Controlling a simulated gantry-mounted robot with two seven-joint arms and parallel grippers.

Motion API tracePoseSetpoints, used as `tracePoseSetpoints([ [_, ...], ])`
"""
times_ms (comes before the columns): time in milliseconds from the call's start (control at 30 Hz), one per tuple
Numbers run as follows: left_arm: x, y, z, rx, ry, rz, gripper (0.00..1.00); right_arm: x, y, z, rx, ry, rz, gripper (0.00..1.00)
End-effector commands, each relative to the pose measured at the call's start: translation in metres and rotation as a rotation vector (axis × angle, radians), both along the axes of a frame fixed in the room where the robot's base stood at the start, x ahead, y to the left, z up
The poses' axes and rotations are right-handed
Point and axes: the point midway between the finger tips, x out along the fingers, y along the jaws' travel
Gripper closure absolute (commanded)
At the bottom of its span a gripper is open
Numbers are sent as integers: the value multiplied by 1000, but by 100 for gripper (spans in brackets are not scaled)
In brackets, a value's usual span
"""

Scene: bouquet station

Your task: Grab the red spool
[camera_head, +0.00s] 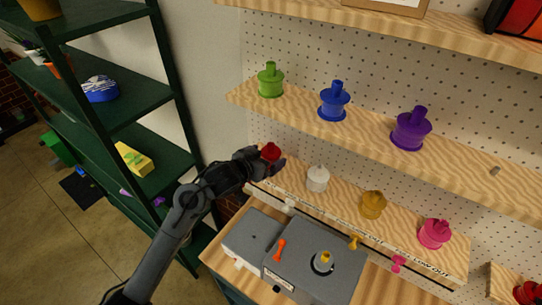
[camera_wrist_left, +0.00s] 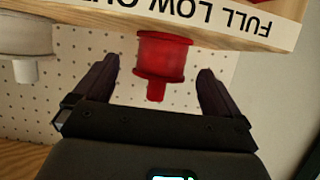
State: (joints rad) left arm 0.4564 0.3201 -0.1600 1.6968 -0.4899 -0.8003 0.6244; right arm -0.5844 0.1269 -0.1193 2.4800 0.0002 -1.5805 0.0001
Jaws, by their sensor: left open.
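The red spool (camera_head: 270,152) stands at the left end of the lower wooden shelf in the head view. In the left wrist view the red spool (camera_wrist_left: 161,60) sits between the two dark fingers, with a visible gap on each side. My left gripper (camera_head: 264,160) is open at the shelf's left end, its fingers on either side of the spool and partly covering it. The left wrist view also shows my left gripper (camera_wrist_left: 152,88) open and empty. My right gripper is not in view.
A white spool (camera_head: 317,179) is the red one's neighbour, then yellow (camera_head: 373,204) and pink (camera_head: 435,233) spools. Green, blue and purple spools stand on the shelf above (camera_head: 460,163). A grey machine (camera_head: 310,262) sits below. A dark green rack (camera_head: 160,120) stands left.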

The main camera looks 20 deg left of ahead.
Motion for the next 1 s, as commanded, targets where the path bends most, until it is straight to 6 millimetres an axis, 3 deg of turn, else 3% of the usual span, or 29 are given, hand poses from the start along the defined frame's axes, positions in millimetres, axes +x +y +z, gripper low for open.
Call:
tracePoseSetpoints([
  [400, 38, -10, -16, -1, 2, -1, 2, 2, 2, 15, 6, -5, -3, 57],
  [767, 45, -11, -20, 0, 0, 0, 2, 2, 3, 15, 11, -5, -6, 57],
  [800, 45, -11, -20, 0, 0, 0, 4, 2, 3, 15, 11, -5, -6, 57],
  [1000, 45, -11, -20, 0, 0, 0, 34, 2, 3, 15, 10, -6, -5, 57],
])
